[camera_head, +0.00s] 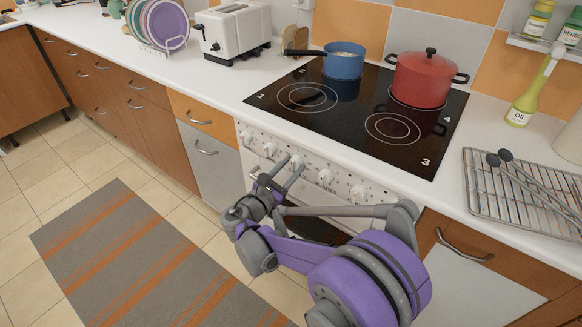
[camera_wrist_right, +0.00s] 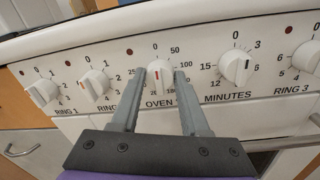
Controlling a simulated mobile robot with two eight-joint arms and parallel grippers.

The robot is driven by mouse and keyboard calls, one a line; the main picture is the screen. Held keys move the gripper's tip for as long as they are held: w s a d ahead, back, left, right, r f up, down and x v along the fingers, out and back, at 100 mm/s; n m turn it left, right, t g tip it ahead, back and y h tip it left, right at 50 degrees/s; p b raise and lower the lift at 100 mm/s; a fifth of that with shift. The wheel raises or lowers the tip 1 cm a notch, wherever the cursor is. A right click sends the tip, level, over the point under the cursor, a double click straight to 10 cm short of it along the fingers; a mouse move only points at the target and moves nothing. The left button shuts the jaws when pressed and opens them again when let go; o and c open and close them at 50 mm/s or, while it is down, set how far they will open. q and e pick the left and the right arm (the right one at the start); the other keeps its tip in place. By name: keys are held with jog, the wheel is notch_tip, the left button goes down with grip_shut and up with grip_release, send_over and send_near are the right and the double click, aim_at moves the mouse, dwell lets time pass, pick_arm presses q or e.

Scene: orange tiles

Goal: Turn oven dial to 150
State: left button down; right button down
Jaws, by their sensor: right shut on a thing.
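The oven dial (camera_wrist_right: 161,77) is a white knob with a red mark, labelled OVEN, in the middle of the right wrist view. Its red mark stands close to upright, toward the 0 at the top of the scale; 50 and 100 are printed clockwise from there. My right gripper (camera_wrist_right: 160,80) has one finger on each side of the knob and is shut on it. The lower numbers are partly hidden by the fingers. In the head view the right gripper (camera_head: 291,166) reaches the front panel of the oven from below. My left gripper is not in view.
Other knobs flank the dial, including the MINUTES knob (camera_wrist_right: 236,66) on the right and a ring knob (camera_wrist_right: 94,85) on the left. A blue pan (camera_head: 343,62) and red pot (camera_head: 423,80) stand on the black hob (camera_head: 345,115). A wire rack (camera_head: 480,190) lies to the right.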

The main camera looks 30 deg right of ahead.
jog(key=m, duration=0.6)
jog(key=shift+p, duration=0.4)
jog(key=m, duration=0.6)
jog(key=shift+f+h+p, duration=0.15)
jog(key=shift+h+p, duration=0.2)
jog(key=shift+h, duration=0.05)
jog(key=m+p, duration=0.1)
jog(key=m, duration=0.5)
jog(key=shift+m+g, duration=0.4)
jog(key=m+p, duration=0.1)
jog(key=m, duration=0.4)
jog(key=shift+w+f, duration=0.1)
jog(key=shift+m, duration=0.4)
jog(key=shift+c, duration=2)
grip_release()
jog(key=shift+a, duration=0.1)
jog(key=v, duration=1)
jog(key=shift+a, duration=0.4)
